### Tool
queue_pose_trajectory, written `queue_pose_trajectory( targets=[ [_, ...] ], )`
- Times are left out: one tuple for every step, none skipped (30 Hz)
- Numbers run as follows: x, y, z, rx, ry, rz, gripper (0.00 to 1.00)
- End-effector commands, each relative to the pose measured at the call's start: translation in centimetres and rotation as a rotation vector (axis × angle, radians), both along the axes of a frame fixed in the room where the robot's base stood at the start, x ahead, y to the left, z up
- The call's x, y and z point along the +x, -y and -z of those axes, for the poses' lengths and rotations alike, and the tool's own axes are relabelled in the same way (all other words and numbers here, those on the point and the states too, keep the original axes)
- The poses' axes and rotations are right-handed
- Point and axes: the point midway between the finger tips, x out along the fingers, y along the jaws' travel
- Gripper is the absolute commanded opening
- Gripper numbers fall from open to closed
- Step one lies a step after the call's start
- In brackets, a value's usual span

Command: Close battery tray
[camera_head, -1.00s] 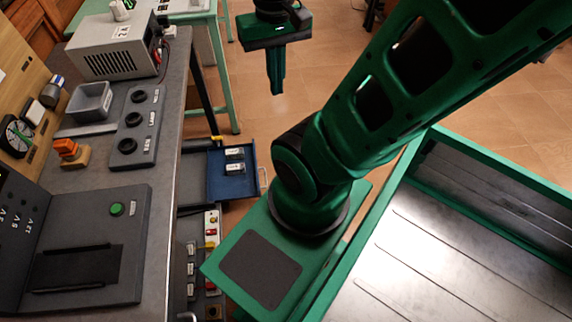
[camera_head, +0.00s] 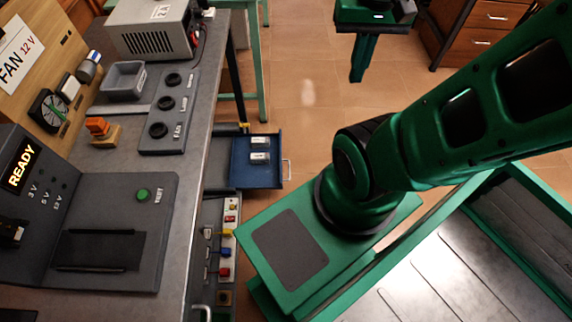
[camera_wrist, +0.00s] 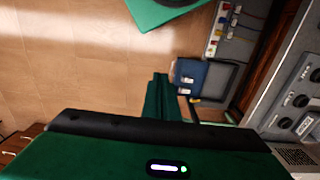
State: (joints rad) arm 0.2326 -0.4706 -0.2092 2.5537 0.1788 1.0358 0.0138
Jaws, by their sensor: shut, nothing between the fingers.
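The battery tray is a blue open drawer (camera_head: 255,172) that sticks out from the right side of the workbench in the head view. Two small white-labelled blocks lie in it, and a metal handle (camera_head: 286,172) is on its right end. The drawer also shows in the wrist view (camera_wrist: 207,93), beyond my fingers. My gripper (camera_head: 357,78) hangs over the floor, up and to the right of the drawer, apart from it. Its fingers (camera_wrist: 158,82) are together and empty.
The grey workbench (camera_head: 100,165) fills the left, with a READY panel (camera_head: 22,165), a switch box (camera_head: 168,112) and a power supply (camera_head: 152,30). Floor (camera_head: 300,105) is clear between bench and gripper.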

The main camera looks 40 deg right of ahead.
Motion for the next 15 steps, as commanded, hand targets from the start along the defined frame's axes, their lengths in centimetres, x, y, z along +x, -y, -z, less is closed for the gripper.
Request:
queue_pose_trajectory(
  targets=[
    [1.0, 1.4, 0.4, -0.004, -0.011, 0.019, 0.0],
    [1.6, 1.9, 0.6, -0.009, -0.014, 0.034, 0.0],
    [2.6, 2.4, 0.9, -0.014, -0.019, 0.054, 0.0],
    [3.4, 2.7, 1.2, -0.017, -0.021, 0.071, 0.0],
    [4.2, 3.1, 1.6, -0.021, -0.023, 0.09, 0.0],
    [5.3, 3.7, 2.1, -0.026, -0.026, 0.115, 0.0],
    [6.1, 4.1, 2.5, -0.029, -0.028, 0.132, 0.0],
    [6.9, 4.5, 3.0, -0.031, -0.029, 0.151, 0.0],
    [8.0, 5.0, 3.7, -0.035, -0.03, 0.177, 0.0],
    [8.7, 5.4, 4.2, -0.035, -0.031, 0.195, 0.0],
    [9.5, 5.9, 4.8, -0.037, -0.032, 0.213, 0.0],
    [10.5, 6.4, 5.6, -0.038, -0.032, 0.239, 0.0],
    [11.3, 6.8, 6.3, -0.038, -0.034, 0.258, 0.0],
    [12.0, 7.2, 7.0, -0.038, -0.033, 0.275, 0.0],
    [12.9, 7.8, 8.0, -0.037, -0.034, 0.3, 0.0]
  ],
)
